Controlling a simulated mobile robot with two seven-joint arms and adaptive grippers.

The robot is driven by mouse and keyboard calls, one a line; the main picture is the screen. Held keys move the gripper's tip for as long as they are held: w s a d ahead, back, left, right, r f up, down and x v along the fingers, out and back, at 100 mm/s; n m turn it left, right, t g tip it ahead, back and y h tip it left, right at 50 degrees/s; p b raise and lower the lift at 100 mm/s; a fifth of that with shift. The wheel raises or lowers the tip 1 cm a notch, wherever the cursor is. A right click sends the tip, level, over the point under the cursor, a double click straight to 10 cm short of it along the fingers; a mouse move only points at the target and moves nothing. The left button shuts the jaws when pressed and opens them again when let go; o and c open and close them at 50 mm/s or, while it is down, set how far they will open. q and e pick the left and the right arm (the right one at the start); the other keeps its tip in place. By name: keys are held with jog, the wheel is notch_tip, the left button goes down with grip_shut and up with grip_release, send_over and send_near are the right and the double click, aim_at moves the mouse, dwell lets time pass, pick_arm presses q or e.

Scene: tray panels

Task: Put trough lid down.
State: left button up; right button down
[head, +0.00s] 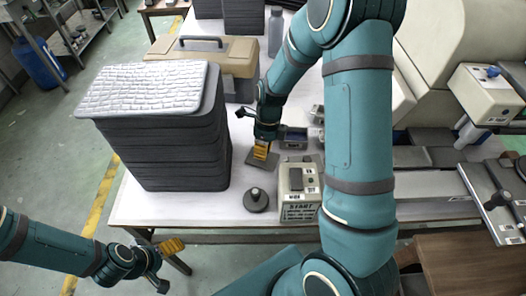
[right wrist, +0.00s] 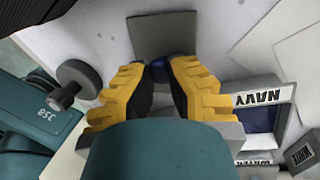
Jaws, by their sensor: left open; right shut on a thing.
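The trough lid (head: 258,163) is a flat grey square plate, and it also shows in the right wrist view (right wrist: 165,32). My right gripper (head: 261,150) is shut on its dark blue knob (right wrist: 159,72). The plate is on or just above the white table; I cannot tell which. The trough (head: 293,134), labelled NAVY with a dark blue inside (right wrist: 262,116), stands uncovered to the right of the lid. My left gripper (head: 172,246) is open and empty, off the table's front left.
A round dark disc with a knob (head: 256,200) and a beige START box (head: 298,190) stand near the front edge. A tall stack of dark trays (head: 165,150) rises on the left. A tan case (head: 235,62) is behind. Pale sheets (right wrist: 270,40) lie beyond the trough.

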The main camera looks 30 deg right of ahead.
jog(key=c, duration=1)
grip_release()
jog(key=shift+c, duration=0.2)
jog(key=shift+r, duration=0.1)
jog(key=p+v, duration=0.3)
jog(key=v, duration=0.9)
